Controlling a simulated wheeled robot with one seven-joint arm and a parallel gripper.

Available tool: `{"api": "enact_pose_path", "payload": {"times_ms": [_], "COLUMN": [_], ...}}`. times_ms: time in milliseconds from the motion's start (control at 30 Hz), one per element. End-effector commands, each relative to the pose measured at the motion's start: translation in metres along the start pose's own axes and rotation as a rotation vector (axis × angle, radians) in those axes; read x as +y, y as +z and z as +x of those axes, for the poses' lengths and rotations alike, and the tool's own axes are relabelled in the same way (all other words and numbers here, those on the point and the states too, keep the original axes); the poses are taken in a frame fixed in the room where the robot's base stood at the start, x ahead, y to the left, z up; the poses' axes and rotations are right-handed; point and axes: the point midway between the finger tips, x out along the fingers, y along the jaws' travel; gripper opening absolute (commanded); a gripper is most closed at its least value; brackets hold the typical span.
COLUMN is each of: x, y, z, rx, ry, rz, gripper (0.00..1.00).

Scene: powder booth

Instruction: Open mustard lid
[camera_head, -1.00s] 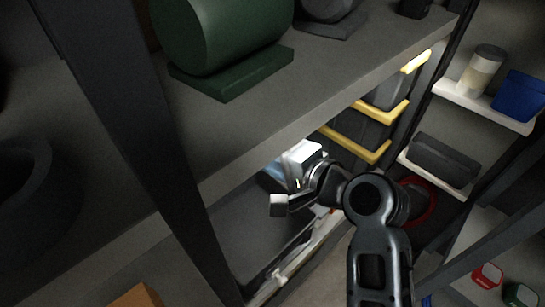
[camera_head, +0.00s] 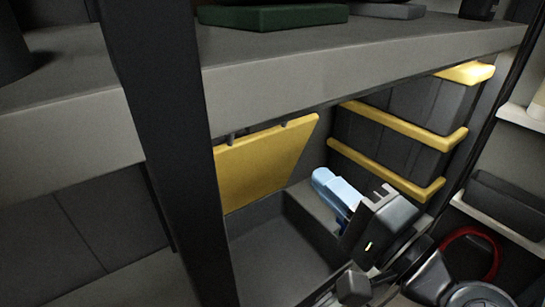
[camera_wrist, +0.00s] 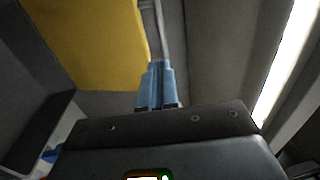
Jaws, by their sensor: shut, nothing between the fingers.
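The mustard lid (camera_head: 265,165) is a flat yellow panel. It stands raised and steeply tilted under the thick grey shelf, with small dark hinge-like pieces at its top edge. Below it is an open dark grey bin (camera_head: 247,252), whose inside shows. In the wrist view the lid (camera_wrist: 85,40) fills the upper left. My gripper (camera_head: 322,177) has light blue fingers and is over the right part of the bin, to the right of the lid and apart from it. In the wrist view my gripper (camera_wrist: 155,66) is shut and empty, with its fingertips close to the lid's right edge in the picture.
The grey shelf (camera_head: 330,70) overhangs the bin closely. A dark upright post (camera_head: 165,130) stands at left. Dark bins with yellow rims (camera_head: 390,165) are behind at right. A red ring (camera_head: 475,235) and wall shelves (camera_head: 505,225) lie to the right.

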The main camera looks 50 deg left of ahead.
Motion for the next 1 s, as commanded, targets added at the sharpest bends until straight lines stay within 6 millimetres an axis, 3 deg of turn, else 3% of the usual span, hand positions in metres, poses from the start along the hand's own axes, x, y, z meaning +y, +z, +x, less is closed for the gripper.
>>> {"api": "enact_pose_path", "payload": {"times_ms": [133,267,700,1000], "x": [0.000,-0.002,-0.003,-0.002], "y": [0.000,0.000,0.001,0.000], "z": [0.002,0.016,0.100,0.134], "rx": [0.001,-0.002,-0.001,0.000], "ry": [-0.016,-0.015,-0.014,-0.014], "rz": [-0.001,-0.002,-0.002,0.000], "gripper": [0.00,0.00,0.00,0.00]}}
